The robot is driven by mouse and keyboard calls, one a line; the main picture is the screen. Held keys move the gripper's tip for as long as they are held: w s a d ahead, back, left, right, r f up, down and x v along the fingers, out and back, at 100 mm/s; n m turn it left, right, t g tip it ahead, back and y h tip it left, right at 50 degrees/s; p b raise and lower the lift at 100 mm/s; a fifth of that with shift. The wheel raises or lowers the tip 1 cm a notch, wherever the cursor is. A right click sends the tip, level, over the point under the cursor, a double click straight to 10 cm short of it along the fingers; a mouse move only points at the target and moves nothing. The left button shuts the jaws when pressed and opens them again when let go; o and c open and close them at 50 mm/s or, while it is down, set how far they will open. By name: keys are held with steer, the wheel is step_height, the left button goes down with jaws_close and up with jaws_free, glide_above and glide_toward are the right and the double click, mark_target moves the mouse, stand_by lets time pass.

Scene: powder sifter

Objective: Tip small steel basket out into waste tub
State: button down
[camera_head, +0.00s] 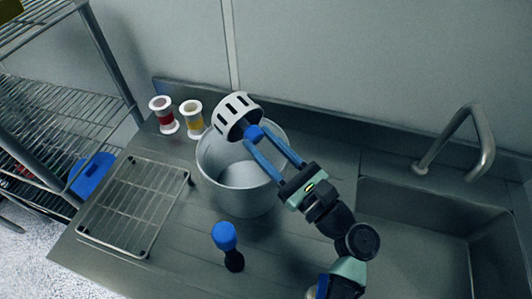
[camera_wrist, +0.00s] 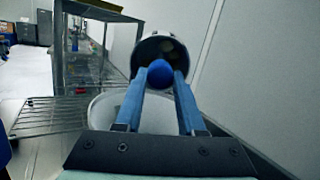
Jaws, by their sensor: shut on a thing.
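The small steel basket (camera_head: 236,114) is a slotted metal cup with a blue knob (camera_head: 255,133). It is tilted on its side above the far part of the waste tub (camera_head: 212,180), a large round metal pot on the counter. My gripper (camera_head: 268,141) is shut on the blue knob. In the wrist view my gripper's two blue fingers (camera_wrist: 159,85) close on the knob (camera_wrist: 160,73), and the basket (camera_wrist: 150,48) lies beyond it. Some yellowish and dark shapes show within the basket, too dim to identify. The tub's rim (camera_wrist: 98,104) shows below the fingers.
A red spool (camera_head: 163,115) and a yellow spool (camera_head: 192,118) stand behind the tub. A wire rack (camera_head: 136,205) lies to its left, and a blue-topped tool (camera_head: 225,237) stands in front. A sink (camera_head: 420,220) with a tap (camera_head: 470,135) is at the right.

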steer(key=shift+f+t+y+b, duration=0.3)
steer(key=shift+f+t+b, duration=0.15)
steer(key=shift+b, duration=1)
steer(key=shift+b, duration=0.45)
steer(key=shift+r, duration=0.15)
steer(key=shift+r+p, duration=0.3)
steer(key=shift+p, duration=0.8)
steer(key=shift+g+p, duration=0.35)
steer(key=shift+p, duration=0.5)
steer(key=g+h+p, duration=0.1)
steer(key=p, duration=0.5)
steer(key=r+g+h+p, duration=0.1)
steer(key=g+h+p, duration=0.1)
steer(key=p, duration=0.5)
steer(key=shift+r, duration=0.3)
steer(key=shift+f+p, duration=0.15)
steer(key=shift+p, duration=0.35)
steer(key=shift+w+r+g+h+p, duration=0.1)
steer(key=shift+r+g+h+p, duration=0.3)
steer(key=shift+p, duration=1.3)
